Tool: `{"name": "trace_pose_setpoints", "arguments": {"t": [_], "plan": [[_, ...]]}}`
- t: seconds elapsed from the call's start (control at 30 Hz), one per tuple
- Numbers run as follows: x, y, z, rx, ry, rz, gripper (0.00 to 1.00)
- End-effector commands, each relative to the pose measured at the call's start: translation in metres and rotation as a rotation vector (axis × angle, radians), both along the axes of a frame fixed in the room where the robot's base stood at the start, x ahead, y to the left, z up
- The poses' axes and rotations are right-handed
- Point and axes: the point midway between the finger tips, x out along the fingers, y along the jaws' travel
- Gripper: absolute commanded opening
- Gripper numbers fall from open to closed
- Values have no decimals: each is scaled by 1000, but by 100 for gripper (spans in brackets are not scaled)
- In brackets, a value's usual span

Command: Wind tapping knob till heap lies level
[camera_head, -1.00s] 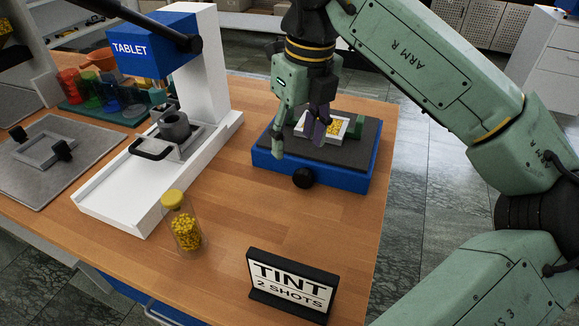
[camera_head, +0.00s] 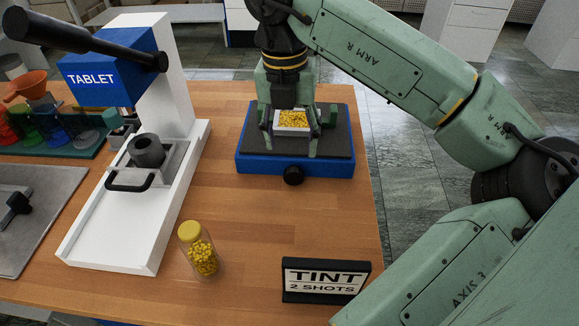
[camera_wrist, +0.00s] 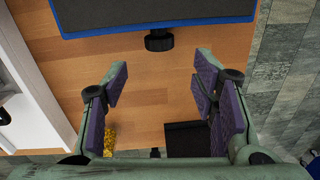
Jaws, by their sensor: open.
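The tapping knob (camera_head: 293,175) is a black round knob on the front of the blue tapping base (camera_head: 255,166); it also shows in the wrist view (camera_wrist: 158,40). A white tray (camera_head: 290,132) with a yellow heap (camera_head: 293,118) rests on the base's dark top. Whether the heap is level is too small to tell. My gripper (camera_head: 290,140) points down, open and empty, its fingers seen either side of the tray and above the knob. In the wrist view, my gripper (camera_wrist: 160,88) has its purple pads wide apart, with the knob beyond the fingertips and touching neither.
A white tablet press (camera_head: 180,110) stands at the left. A yellow-capped jar of yellow pieces (camera_head: 200,252) and a TINT 2 SHOTS sign (camera_head: 325,280) stand nearer. Wooden table (camera_head: 245,215) in front of the knob is clear.

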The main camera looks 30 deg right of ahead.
Motion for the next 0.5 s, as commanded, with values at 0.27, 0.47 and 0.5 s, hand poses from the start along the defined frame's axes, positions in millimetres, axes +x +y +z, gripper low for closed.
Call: {"name": "trace_pose_setpoints", "arguments": {"t": [0.27,0.47,0.5], "plan": [[-3,-1,-51,5,1,5,53],[-3,-3,-80,4,1,5,53],[-3,-3,-84,4,1,5,53]]}}
